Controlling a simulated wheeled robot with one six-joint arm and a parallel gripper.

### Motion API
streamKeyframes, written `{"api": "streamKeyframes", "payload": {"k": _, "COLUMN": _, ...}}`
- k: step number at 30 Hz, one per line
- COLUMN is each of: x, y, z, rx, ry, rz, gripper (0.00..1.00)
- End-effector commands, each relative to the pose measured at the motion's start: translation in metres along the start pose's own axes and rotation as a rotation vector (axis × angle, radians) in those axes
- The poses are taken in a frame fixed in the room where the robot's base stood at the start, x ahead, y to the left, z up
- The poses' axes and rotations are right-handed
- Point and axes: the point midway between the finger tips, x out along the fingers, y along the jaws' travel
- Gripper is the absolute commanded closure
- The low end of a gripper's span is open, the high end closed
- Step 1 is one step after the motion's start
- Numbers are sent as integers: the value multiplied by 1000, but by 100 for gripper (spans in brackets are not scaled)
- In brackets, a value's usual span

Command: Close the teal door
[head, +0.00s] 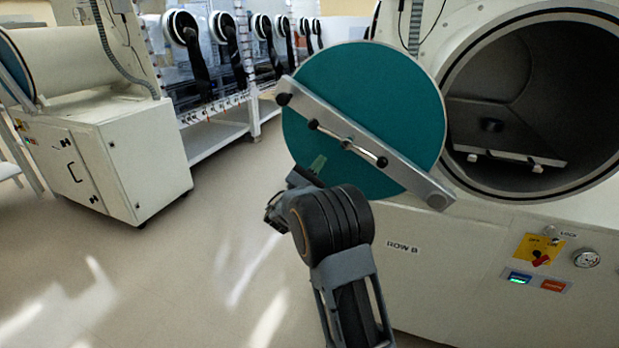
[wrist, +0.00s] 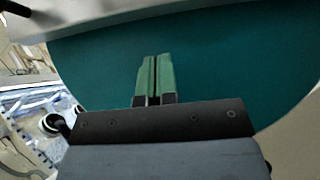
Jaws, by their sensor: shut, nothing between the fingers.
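The teal door (head: 375,95) is a round disc with a pale rim, swung open to the left of the round chamber opening (head: 535,100). A grey bar (head: 410,180) with a handle (head: 347,145) crosses its face diagonally. My gripper (head: 318,163) is at the lower left part of the door's face, below the bar. In the wrist view my gripper (wrist: 155,58) shows its green fingers together and empty, pointing at the teal face (wrist: 230,70). I cannot tell whether the fingertips touch the door. The bar crosses the top of the wrist view (wrist: 100,18).
A tray (head: 505,135) lies inside the chamber. A control panel (head: 540,250) with a red switch and lit buttons is below the opening. A white cabinet (head: 110,160) stands at the left. Gloveboxes with black gloves (head: 230,50) line the back. The floor (head: 180,270) at left is clear.

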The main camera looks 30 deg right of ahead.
Motion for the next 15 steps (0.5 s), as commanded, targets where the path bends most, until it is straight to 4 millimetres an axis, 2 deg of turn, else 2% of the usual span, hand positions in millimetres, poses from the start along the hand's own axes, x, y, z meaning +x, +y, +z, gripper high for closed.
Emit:
{"api": "streamKeyframes", "payload": {"k": 3, "x": 20, "y": 0, "z": 2, "rx": 0, "ry": -2, "rz": -2, "gripper": 100}}
{"api": "streamKeyframes", "payload": {"k": 6, "x": 29, "y": 0, "z": 14, "rx": 2, "ry": -2, "rz": -1, "gripper": 100}}
{"api": "streamKeyframes", "payload": {"k": 15, "x": 42, "y": 0, "z": 27, "rx": -1, "ry": 0, "rz": 0, "gripper": 100}}
